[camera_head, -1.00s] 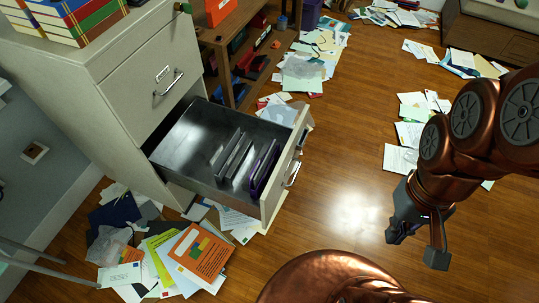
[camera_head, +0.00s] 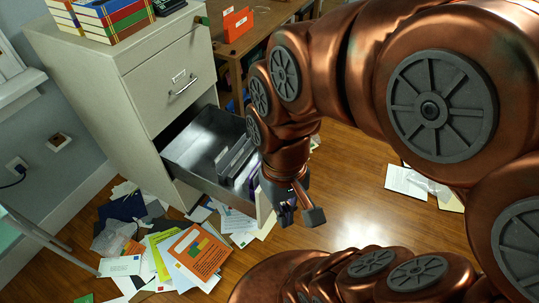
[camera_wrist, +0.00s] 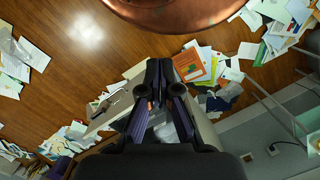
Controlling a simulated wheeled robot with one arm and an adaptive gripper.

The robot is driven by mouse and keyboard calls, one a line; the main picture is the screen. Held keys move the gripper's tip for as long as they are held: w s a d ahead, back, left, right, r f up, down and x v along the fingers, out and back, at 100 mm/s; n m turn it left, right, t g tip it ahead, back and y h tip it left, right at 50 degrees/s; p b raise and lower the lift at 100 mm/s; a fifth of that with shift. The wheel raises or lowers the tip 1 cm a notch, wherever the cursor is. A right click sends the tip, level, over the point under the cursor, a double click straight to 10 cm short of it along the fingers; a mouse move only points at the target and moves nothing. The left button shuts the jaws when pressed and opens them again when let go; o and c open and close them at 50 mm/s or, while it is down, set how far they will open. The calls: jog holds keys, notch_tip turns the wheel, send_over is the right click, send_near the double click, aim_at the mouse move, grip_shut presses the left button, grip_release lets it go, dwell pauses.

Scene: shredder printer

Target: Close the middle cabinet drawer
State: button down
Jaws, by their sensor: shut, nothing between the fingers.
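The pale filing cabinet (camera_head: 100,85) stands at the left in the head view. Its upper drawer (camera_head: 167,83) is shut. The middle drawer (camera_head: 206,138) is pulled out, with grey dividers (camera_head: 232,158) and a purple folder inside. My arm hides most of its front panel and handle. My gripper (camera_head: 287,214) points down beside the drawer's front end; I cannot tell whether it touches. In the wrist view my gripper (camera_wrist: 158,64) has its fingers together and empty, with the pale drawer front (camera_wrist: 110,116) below and left of the tips.
Papers and folders (camera_head: 190,255) litter the floor below the drawer. Books (camera_head: 110,15) lie on top of the cabinet. A wooden shelf (camera_head: 268,35) stands behind it. Bare wooden floor (camera_head: 345,190) lies right of the drawer.

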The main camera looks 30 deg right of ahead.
jog(key=w+d+f+m+t+y+b, duration=0.25)
jog(key=w+f+m+b, duration=0.35)
jog(key=w, duration=0.3)
jog(key=w+d+f+m+t+y+b, duration=0.1)
jog(key=w+d+f+m+y+b, duration=0.2)
jog(key=w+f+m, duration=0.4)
jog(key=w+d+f+m+t+b, duration=0.2)
jog(key=d+f+m, duration=0.25)
jog(key=d, duration=0.35)
jog(key=w+d+f+m+t+b, duration=0.2)
jog(key=d+f+m+b, duration=0.15)
jog(key=d+m, duration=0.4)
jog(key=w+d+f+m+t+b, duration=0.25)
jog(key=d+f+m, duration=0.2)
jog(key=d, duration=0.55)
jog(key=w+r+x, duration=0.1)
jog(key=x, duration=1.2)
jog(key=shift+w+r+h, duration=0.25)
jog(key=shift+r+h, duration=0.1)
jog(key=shift+h, duration=0.1)
jog(key=shift+a, duration=0.1)
